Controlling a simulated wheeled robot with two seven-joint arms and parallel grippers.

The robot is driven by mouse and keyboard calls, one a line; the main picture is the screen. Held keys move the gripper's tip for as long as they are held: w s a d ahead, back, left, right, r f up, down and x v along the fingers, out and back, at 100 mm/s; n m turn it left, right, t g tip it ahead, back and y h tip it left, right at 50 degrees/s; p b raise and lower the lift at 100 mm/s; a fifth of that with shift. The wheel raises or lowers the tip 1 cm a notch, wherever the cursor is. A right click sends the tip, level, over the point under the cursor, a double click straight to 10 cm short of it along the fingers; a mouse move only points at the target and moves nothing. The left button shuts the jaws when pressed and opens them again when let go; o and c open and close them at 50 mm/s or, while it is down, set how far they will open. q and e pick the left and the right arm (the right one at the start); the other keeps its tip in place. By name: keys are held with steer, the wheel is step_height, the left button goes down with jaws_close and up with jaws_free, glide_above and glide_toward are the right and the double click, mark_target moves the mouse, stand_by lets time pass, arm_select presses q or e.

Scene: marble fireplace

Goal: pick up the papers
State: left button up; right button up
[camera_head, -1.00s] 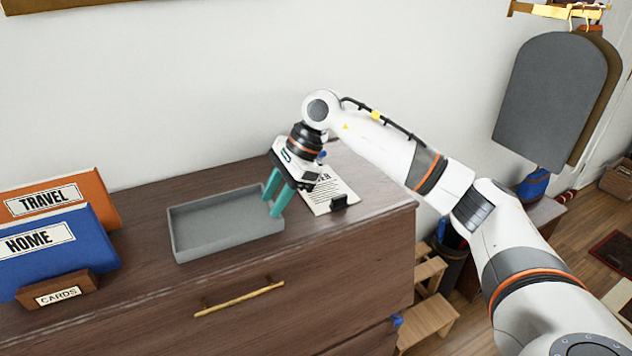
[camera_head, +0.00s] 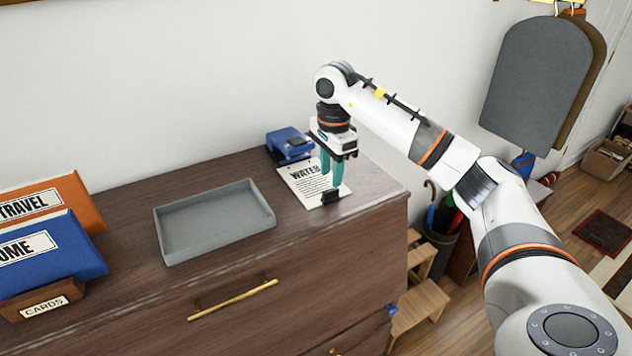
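The papers (camera_head: 303,186) lie on the dresser top right of the grey tray. Printed text starting "WATE" shows on the top sheet, and a black binder clip (camera_head: 330,197) sits at their near edge. My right gripper (camera_head: 331,180) points down over the right part of the papers, its two green fingers a little apart, just behind the clip. The fingers hide part of the sheet. I cannot tell whether the fingertips touch the paper. My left gripper is not in view.
An empty grey tray (camera_head: 163,229) stands left of the papers. A blue hole punch or stapler (camera_head: 289,143) sits behind them. Blue (camera_head: 60,258) and orange (camera_head: 85,207) folders and a cards box (camera_head: 45,303) stand at the left. The dresser's right edge is close to the papers.

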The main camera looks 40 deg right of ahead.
mark_target(331, 189)
steer(key=shift+s+f+p, duration=0.15)
steer(key=shift+f+p, duration=0.2)
steer(key=shift+f, duration=0.05)
step_height(331, 189, down, 3)
steer(key=shift+a+f+p, duration=0.1)
steer(key=shift+f+p, duration=0.1)
steer(key=shift+p, duration=0.6)
steer(key=shift+f, duration=0.4)
steer(key=shift+c, duration=0.4)
jaws_close()
